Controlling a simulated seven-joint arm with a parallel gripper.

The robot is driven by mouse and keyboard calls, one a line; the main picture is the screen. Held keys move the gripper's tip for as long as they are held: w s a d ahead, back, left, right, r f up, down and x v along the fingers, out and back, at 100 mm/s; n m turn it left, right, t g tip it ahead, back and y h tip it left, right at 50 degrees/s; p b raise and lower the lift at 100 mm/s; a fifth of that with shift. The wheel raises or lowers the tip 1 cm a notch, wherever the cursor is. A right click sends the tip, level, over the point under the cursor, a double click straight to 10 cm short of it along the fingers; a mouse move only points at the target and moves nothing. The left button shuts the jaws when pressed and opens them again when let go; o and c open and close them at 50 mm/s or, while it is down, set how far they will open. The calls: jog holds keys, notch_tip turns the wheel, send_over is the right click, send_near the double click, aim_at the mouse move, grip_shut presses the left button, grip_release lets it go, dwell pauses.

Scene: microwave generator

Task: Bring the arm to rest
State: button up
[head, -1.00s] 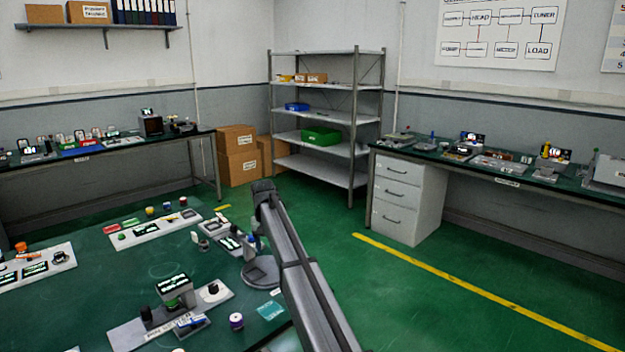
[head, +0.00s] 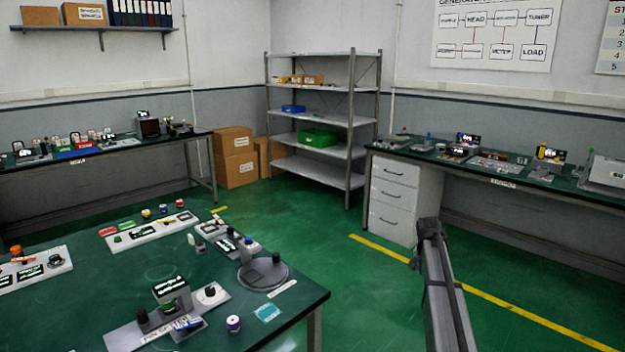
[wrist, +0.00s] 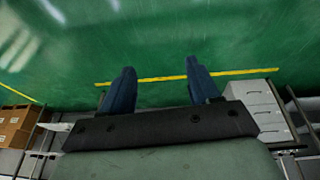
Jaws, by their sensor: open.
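My arm (head: 440,285) reaches up from the lower right in the head view, over the green floor and to the right of the near table. Its fingertips do not show there. In the wrist view my gripper (wrist: 158,88) has its two blue fingers spread wide apart with nothing between them. Beyond the fingers there is only green floor with a yellow line (wrist: 230,73).
The near green table (head: 110,275) holds several small devices, a round grey base (head: 264,274) and a purple-capped jar (head: 233,324). A white drawer cabinet (head: 403,200) stands under the right bench. Shelving (head: 345,120) and cardboard boxes (head: 236,157) are at the back. Floor around my arm is clear.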

jog(key=s+d+f, duration=0.5)
jog(key=s+f, duration=0.3)
jog(key=f, duration=0.1)
jog(key=s+a+f+n+g+y, duration=0.1)
jog(key=s+a+f+n+g, duration=0.1)
jog(key=s+a+f, duration=0.75)
jog(key=s+a+f+n+g+y, duration=0.15)
jog(key=s+a+f, duration=0.45)
jog(key=s+f, duration=0.6)
jog(key=s+a+f+n+g, duration=0.1)
jog(key=s+a+f, duration=0.3)
jog(key=s, duration=0.7)
jog(key=s+a+f+n+g, duration=0.2)
jog(key=s+a+f, duration=0.2)
jog(key=s, duration=0.8)
jog(key=s+a+f+n+g, duration=0.2)
jog(key=s+a+f, duration=0.2)
jog(key=s, duration=0.7)
jog(key=shift+s+a+f, duration=0.35)
jog(key=shift+f, duration=0.25)
